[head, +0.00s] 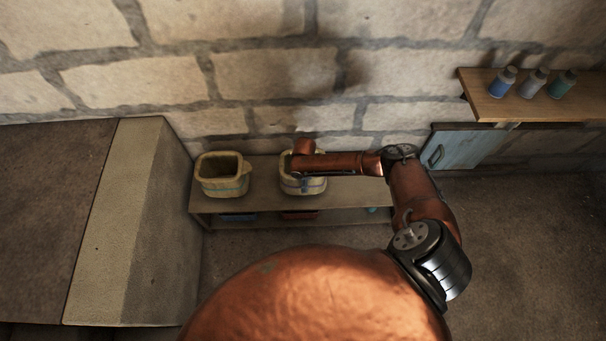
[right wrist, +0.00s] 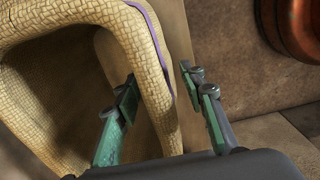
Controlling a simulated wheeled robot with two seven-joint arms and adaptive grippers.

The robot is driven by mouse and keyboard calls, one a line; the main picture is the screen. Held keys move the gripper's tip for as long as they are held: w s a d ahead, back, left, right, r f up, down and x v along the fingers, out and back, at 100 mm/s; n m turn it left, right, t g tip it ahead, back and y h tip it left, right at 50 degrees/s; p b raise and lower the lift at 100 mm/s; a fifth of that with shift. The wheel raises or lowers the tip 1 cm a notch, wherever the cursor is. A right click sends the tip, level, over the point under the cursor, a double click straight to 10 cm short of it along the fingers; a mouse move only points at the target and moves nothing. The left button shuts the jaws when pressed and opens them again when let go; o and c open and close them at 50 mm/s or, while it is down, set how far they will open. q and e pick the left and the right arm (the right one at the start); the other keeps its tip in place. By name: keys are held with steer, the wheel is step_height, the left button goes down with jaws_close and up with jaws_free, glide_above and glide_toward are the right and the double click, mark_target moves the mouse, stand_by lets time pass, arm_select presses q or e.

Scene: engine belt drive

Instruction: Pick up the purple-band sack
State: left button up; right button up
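The purple-band sack (head: 303,185) is a pale woven, open-topped sack on the low shelf unit by the wall. My right arm reaches over it from the right and hides part of its top. In the right wrist view, the sack's wall (right wrist: 158,105) with its purple band (right wrist: 154,40) runs between the fingers of my right gripper (right wrist: 160,82). The gripper is open, one finger on each side of the wall. The left finger is close to the wall; whether it touches I cannot tell. A gap shows at the right finger. My left gripper is not in view.
A similar sack (head: 222,175) with a blue-green band stands to the left on the same shelf unit (head: 262,203). A stone block (head: 130,230) is further left. A wall shelf (head: 530,103) with several bottles and a blue cabinet (head: 462,149) are at the right.

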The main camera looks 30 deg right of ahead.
steer(key=shift+c, duration=0.4)
jaws_close()
